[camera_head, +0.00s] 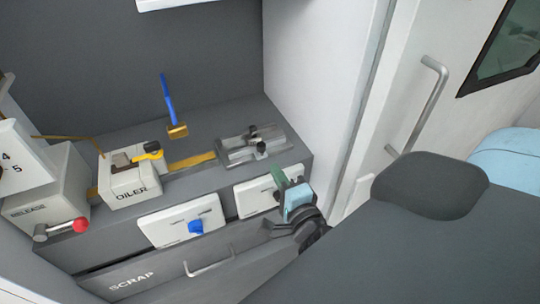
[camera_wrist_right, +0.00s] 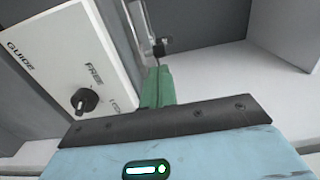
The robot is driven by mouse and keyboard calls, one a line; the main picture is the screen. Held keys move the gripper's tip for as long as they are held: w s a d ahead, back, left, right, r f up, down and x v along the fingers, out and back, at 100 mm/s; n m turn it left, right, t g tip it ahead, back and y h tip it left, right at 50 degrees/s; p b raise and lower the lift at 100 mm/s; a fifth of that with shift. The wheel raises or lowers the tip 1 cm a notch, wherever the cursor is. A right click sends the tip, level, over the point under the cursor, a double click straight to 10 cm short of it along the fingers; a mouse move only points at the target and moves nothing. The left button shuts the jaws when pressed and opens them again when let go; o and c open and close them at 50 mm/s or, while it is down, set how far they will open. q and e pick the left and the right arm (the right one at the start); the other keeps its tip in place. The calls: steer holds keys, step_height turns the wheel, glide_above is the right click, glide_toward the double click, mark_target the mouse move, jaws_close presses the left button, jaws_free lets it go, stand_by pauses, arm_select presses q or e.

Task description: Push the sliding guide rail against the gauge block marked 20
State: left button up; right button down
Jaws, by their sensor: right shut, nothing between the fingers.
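A grey metal assembly with rails and black knobs (camera_head: 252,145) sits at the right end of the bench top. It may carry the sliding guide rail, but I cannot single the rail out. No block marked 20 is legible. My right gripper (camera_head: 278,174) is shut and empty, in front of the bench edge below that assembly. Its green fingertips show together in the right wrist view (camera_wrist_right: 157,87). Beside them is a white panel marked GUIDE (camera_wrist_right: 45,45) with a black knob (camera_wrist_right: 84,101) and a FREE label. My left gripper is not in view.
On the bench stand an OILER box (camera_head: 130,182), a yellow strip (camera_head: 192,161) and a blue-handled hammer (camera_head: 170,105). A RELEASE box (camera_head: 45,205) with a red-knobbed lever is at left. A blue-knobbed panel (camera_head: 180,222) and SCRAP drawer (camera_head: 150,280) are on the front. A white wall bounds the right.

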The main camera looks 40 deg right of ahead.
mark_target(263, 150)
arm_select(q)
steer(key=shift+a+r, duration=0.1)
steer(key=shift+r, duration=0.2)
arm_select(e)
steer(key=x, duration=0.5)
steer(key=shift+w, duration=0.35)
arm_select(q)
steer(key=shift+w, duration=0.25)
arm_select(e)
steer(key=shift+d, duration=0.1)
